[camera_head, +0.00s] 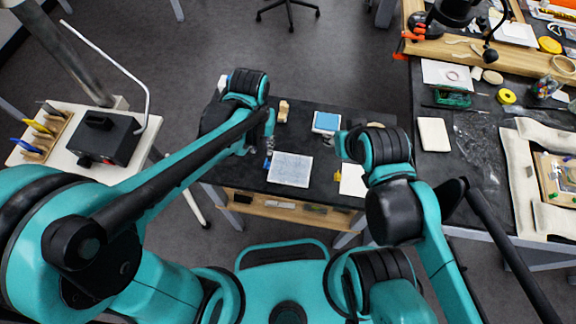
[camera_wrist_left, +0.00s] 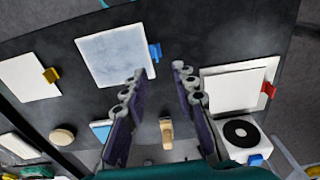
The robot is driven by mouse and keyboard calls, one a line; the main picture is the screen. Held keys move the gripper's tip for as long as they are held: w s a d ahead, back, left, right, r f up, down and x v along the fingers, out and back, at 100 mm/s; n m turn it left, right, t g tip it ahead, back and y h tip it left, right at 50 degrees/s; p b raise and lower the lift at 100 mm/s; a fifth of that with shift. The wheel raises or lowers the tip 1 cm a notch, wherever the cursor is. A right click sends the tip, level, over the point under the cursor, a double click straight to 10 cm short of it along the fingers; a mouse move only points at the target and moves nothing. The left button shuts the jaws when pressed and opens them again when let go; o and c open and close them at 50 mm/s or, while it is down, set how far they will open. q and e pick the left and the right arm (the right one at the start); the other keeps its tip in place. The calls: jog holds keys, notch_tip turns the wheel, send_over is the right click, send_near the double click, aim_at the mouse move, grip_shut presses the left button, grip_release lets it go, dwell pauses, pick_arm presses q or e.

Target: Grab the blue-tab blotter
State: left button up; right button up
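The blue-tab blotter (camera_head: 290,169) is a pale blue-white mottled square lying flat on the dark table. In the left wrist view the blotter (camera_wrist_left: 112,56) has its blue tab (camera_wrist_left: 154,52) on its right edge. My left gripper (camera_head: 269,143) points down beside the tab end of the blotter. In the left wrist view my left gripper (camera_wrist_left: 158,73) has its two fingers spread apart with nothing between them; the tab is just beyond them. My right gripper (camera_head: 343,146) is right of the blotter, partly hidden by its own arm, so its opening is unclear.
A white pad with a red tab (camera_wrist_left: 268,89) lies right of the left fingers, and one with a yellow tab (camera_wrist_left: 51,75) lies left. A wooden-handled tool (camera_head: 283,111), a blue-topped box (camera_head: 326,122) and a white device with a black disc (camera_wrist_left: 241,133) stand nearby.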

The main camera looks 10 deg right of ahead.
aim_at(266, 161)
pick_arm(q)
jog(key=f+b, duration=0.1)
jog(key=f, duration=0.2)
jog(key=f+b, duration=0.1)
jog(key=f, duration=0.1)
jog(key=f+b, duration=0.1)
jog(key=f, duration=0.2)
jog(key=shift+d+f, duration=0.3)
grip_shut()
